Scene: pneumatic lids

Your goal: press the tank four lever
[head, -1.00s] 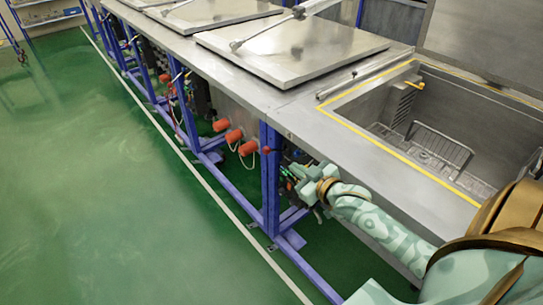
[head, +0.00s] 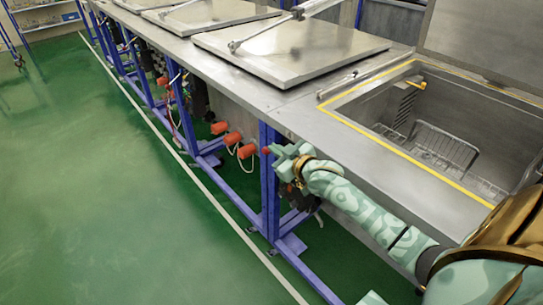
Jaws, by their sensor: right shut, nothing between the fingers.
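A small lever with a red knob (head: 266,150) sticks out near the blue upright, under the front edge of the steel bench. My right gripper (head: 282,156) is shut and empty, just to the right of the red knob. Its fingertips are very close to the knob; I cannot tell whether they touch. The rest of the lever is hidden behind the gripper and the upright. The open tank (head: 440,125) is above and to the right, with a wire basket inside and its lid (head: 485,40) raised. My left gripper is not in view.
Orange-red cylindrical fittings (head: 233,139) with pale hoses stand out left of the upright. The blue frame (head: 270,195) and bench edge (head: 345,165) border the gripper. Closed steel lids (head: 290,48) lie farther left. The green floor (head: 110,200) is clear.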

